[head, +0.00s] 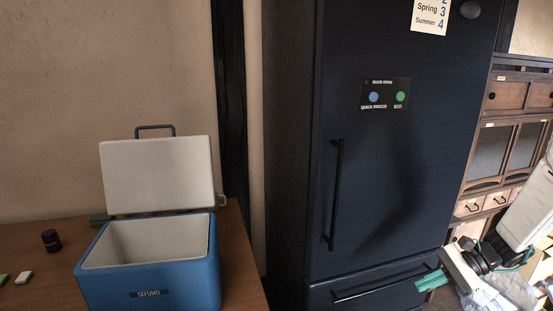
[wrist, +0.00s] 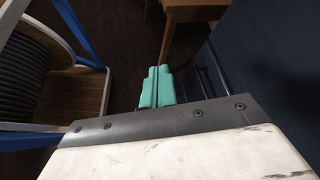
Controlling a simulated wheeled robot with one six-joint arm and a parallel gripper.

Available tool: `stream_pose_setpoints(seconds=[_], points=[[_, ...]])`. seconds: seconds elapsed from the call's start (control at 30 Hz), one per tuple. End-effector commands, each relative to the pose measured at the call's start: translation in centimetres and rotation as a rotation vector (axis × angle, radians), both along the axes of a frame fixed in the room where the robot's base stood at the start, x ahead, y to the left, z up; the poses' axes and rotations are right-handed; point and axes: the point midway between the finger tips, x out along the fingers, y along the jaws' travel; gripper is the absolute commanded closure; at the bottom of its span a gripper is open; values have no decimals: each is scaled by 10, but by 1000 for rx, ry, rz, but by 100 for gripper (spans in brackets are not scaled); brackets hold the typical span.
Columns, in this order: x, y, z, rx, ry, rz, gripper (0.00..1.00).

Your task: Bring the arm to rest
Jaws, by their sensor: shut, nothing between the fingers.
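My gripper (head: 432,281) shows at the lower right of the head view, with its green fingertips pointing left in front of the dark fridge's lower drawer. In the wrist view the two green fingers (wrist: 157,86) lie side by side, shut, with nothing between them. My white arm comes in from the right edge of the head view. I cannot tell whether the fingertips touch the drawer front.
The dark fridge (head: 385,215) has a closed door with a vertical handle. A blue cooler (head: 150,290) with its lid (head: 158,175) open stands on a wooden table (head: 242,270) at left. A wooden cabinet (head: 510,95) stands at right.

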Motion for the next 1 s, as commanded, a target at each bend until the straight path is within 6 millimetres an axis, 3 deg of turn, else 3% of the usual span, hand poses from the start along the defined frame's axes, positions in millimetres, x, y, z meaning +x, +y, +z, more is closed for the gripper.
stream_pose_setpoints(seconds=[0.03, 0.1, 0.4, 0.8, 1.0], points=[[-13, 13, 19, -52, -23, 81, 100], [-33, 26, 39, -122, -48, 190, 100], [-117, 65, 106, -421, -174, 603, 100], [-209, 85, 164, -811, -403, 1000, 100], [-235, 99, 185, -934, -553, 1072, 100]])
